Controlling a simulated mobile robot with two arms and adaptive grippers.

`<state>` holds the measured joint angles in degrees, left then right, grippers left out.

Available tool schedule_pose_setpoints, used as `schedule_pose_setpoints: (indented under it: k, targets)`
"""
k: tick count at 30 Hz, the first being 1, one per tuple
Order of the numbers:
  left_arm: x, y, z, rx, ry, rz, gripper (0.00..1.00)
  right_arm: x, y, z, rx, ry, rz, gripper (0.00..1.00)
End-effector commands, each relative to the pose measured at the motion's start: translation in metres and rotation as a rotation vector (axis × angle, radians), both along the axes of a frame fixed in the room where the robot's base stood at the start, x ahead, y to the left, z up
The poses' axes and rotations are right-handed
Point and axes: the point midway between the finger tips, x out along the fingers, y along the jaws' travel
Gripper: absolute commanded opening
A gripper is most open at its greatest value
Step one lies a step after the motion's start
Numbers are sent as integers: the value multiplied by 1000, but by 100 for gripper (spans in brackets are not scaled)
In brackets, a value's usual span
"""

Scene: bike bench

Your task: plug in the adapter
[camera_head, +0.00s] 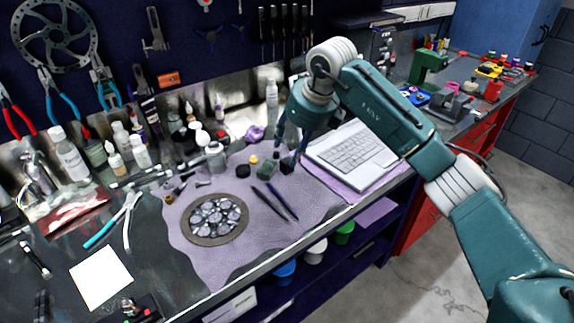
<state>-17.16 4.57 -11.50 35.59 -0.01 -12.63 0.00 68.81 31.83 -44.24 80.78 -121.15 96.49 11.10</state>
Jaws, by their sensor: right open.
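My right gripper (291,146) points down over the purple mat (235,270), just left of the open laptop (352,150). Its two dark fingers are apart. A small black block (287,166) shows right at the fingertips; it may be the adapter, but it is too small to tell. I cannot tell whether the fingers touch it. No socket can be made out clearly. My left gripper is not in view.
A round metal disc (187,222) and dark pen-like tools (270,203) lie on the mat. Pliers (127,217) and white paper (100,277) lie at left. Bottles (70,157) line the back. A green vise-like tool (428,66) stands at far right.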

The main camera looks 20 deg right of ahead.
Motion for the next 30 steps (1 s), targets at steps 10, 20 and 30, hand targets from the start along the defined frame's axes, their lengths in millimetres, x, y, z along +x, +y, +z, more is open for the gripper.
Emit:
schedule_pose_setpoints:
  k: [10,20,30]
  targets:
    - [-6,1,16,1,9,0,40,13,7,-41,0,2,0,48]
    - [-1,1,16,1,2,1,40,14,7,-44,0,1,0,48]
    - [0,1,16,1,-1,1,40,14,7,-43,0,1,0,9]
